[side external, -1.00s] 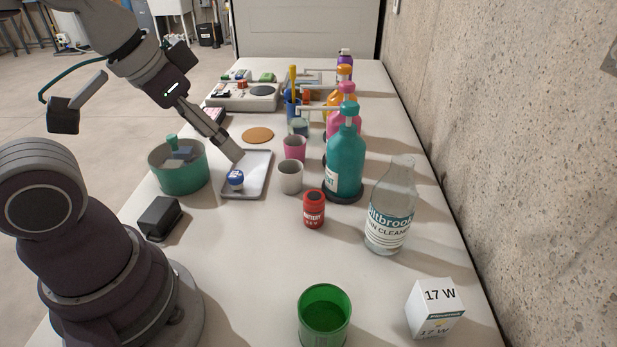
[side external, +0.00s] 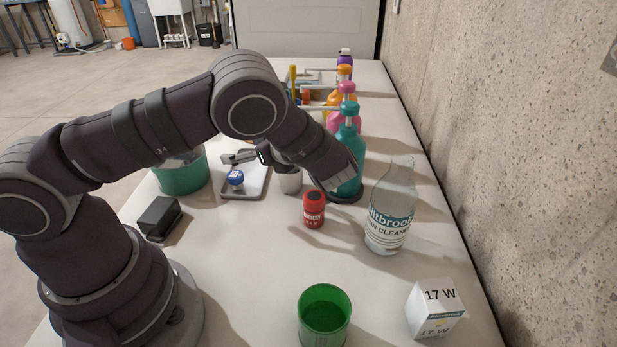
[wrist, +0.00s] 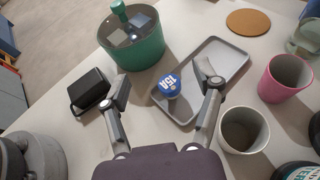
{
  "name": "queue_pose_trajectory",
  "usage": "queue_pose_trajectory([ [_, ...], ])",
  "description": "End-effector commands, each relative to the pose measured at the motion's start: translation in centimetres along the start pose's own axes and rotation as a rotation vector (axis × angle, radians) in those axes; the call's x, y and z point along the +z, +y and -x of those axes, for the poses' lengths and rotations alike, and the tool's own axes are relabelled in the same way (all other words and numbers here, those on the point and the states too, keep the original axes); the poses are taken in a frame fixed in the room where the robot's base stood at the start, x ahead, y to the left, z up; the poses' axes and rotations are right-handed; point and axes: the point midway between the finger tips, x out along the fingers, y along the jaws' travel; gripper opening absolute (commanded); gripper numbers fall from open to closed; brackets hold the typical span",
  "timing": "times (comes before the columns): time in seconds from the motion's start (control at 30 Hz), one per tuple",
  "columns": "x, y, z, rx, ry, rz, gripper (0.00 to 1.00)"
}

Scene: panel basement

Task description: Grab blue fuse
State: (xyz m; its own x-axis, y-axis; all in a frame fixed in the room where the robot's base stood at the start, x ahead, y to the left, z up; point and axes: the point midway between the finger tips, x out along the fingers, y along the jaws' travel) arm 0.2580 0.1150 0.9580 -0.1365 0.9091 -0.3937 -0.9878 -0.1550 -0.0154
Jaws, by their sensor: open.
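The blue fuse (side external: 236,178) is a short blue cylinder with a white band, sitting on the near end of a grey tray (side external: 243,196). In the wrist view the blue fuse (wrist: 168,85) shows its face marked "15A", between and beyond my fingertips. My gripper (wrist: 160,85) is open and empty, with one finger to the left of the fuse and the other to its right over the tray (wrist: 228,56). In the side external view my arm partly hides my gripper (side external: 238,158), which is above the tray near the fuse. I cannot tell the exact height.
A green pot (wrist: 135,50) stands left of the tray and a black box (wrist: 90,91) is nearer. A white cup (wrist: 243,130) and a pink cup (wrist: 285,78) stand close on the right.

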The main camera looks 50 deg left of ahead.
Motion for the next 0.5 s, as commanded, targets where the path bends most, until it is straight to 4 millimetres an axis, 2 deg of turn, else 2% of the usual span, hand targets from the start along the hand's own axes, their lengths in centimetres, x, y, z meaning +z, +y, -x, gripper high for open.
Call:
queue_pose_trajectory([
  [0.3,-5.2,0.1,-2.3,0.0,-0.015,-0.02,0.66],
  [0.47,-6.6,0.2,-2.9,0.001,-0.014,-0.019,0.66],
  [0.5,-6.4,0.2,-3.8,0.006,-0.015,-0.017,0.66],
])
